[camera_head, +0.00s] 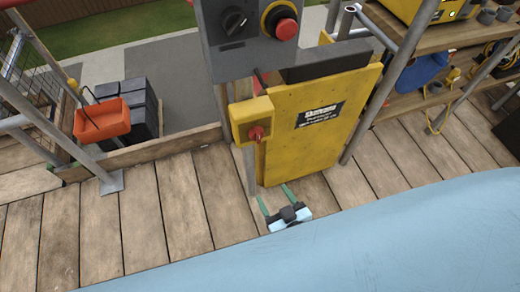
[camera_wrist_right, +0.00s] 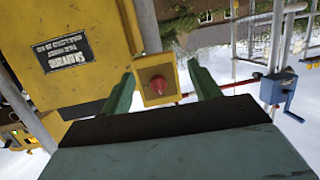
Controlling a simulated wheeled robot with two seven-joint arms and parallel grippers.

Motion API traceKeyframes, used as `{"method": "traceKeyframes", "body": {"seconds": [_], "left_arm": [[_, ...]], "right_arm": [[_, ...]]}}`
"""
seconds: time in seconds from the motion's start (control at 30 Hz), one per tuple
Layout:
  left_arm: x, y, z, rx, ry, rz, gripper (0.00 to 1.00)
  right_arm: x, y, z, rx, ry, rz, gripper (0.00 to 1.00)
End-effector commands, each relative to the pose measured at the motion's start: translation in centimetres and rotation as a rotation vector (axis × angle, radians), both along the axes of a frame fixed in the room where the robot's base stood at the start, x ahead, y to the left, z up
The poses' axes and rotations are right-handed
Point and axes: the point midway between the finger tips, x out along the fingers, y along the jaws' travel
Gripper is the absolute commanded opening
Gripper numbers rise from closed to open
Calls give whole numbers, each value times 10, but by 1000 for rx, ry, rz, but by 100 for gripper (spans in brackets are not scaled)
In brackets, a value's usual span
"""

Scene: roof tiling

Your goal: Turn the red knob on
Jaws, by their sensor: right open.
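The red knob (camera_head: 257,133) sits on the front of a small yellow box (camera_head: 240,113) at the left edge of a yellow panel (camera_head: 335,118) with a black label. My right gripper (camera_head: 272,191) is below the knob in the head view, its two green fingers spread and empty. In the right wrist view the red knob (camera_wrist_right: 158,85) shows in the gap between the open fingers (camera_wrist_right: 160,72), ahead of them. I see no contact. The knob's exact setting is hard to read. My left gripper is not in view.
A grey box (camera_head: 258,52) above carries a black rotary switch (camera_head: 235,20) and a red button (camera_head: 286,28) on a yellow ring. An orange bucket (camera_head: 102,119) is at left. Metal poles and shelves stand at right. The plank floor (camera_head: 150,215) is clear at left.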

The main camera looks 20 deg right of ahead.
Motion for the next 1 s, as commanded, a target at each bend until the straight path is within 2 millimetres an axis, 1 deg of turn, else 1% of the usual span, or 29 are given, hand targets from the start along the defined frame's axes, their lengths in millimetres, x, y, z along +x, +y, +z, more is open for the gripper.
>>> {"method": "traceKeyframes", "body": {"seconds": [0.03,0.1,0.13,0.2,0.3,0.37,0.47,0.8,0.9,1.0], "left_arm": [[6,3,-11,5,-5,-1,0],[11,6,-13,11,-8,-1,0],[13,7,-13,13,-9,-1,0],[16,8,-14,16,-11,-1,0],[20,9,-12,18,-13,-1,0],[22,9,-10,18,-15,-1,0],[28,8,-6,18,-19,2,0],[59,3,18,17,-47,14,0],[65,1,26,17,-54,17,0],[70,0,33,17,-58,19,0]], "right_arm": [[8,0,13,14,-79,-29,62],[16,-3,36,23,-161,-60,62],[18,-4,44,27,-189,-73,62],[21,-6,58,31,-233,-93,62],[27,-8,67,35,-263,-108,62],[33,-8,69,36,-268,-110,62],[48,-7,70,36,-269,-109,62],[119,-5,68,36,-265,-107,62],[136,-5,68,36,-265,-107,62],[147,-4,68,35,-263,-107,62]]}}
